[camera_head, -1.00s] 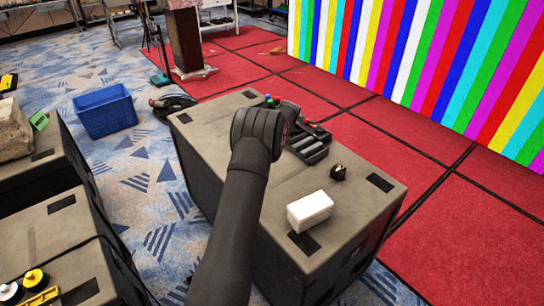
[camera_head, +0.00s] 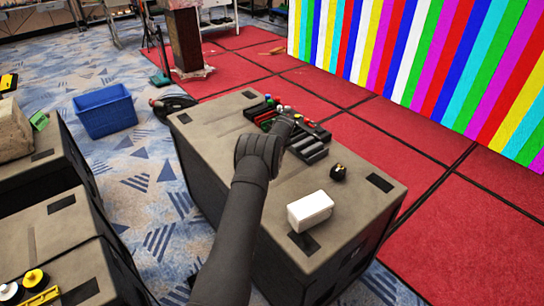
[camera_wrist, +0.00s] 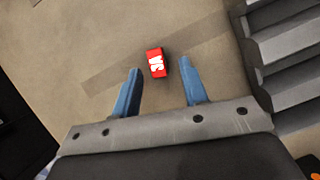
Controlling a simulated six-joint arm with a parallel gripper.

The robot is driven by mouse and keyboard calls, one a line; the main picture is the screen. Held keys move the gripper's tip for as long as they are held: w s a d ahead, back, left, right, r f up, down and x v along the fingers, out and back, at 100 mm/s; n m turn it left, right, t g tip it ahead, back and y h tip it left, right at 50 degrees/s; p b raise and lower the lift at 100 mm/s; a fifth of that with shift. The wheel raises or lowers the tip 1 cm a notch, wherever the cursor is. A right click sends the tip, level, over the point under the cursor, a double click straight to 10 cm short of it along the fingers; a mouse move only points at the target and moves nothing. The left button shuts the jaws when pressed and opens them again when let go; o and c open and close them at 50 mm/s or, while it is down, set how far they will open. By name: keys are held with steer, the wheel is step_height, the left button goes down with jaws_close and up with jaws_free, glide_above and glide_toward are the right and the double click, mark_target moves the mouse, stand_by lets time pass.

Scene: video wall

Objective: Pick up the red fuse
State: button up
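The red fuse (camera_wrist: 156,61) is a small red block with white marking on its upper face. It lies on the tan top of the case (camera_wrist: 100,40), partly over a darker strip. In the wrist view my gripper (camera_wrist: 160,65) is open, with one blue finger to each side of the fuse and a gap on both sides. Neither finger touches it. The height of the fingertips above the case is hard to judge. In the head view my wrist hides part of the case top, and I cannot pick out the fuse for certain.
A dark ribbed tray (camera_wrist: 285,50) lies close right of my gripper; it also shows in the head view (camera_head: 309,150). A white box (camera_head: 310,210) and a small black object (camera_head: 338,172) stand nearer the front. A blue bin (camera_head: 104,110) is on the floor.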

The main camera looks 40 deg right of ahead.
jaws_close()
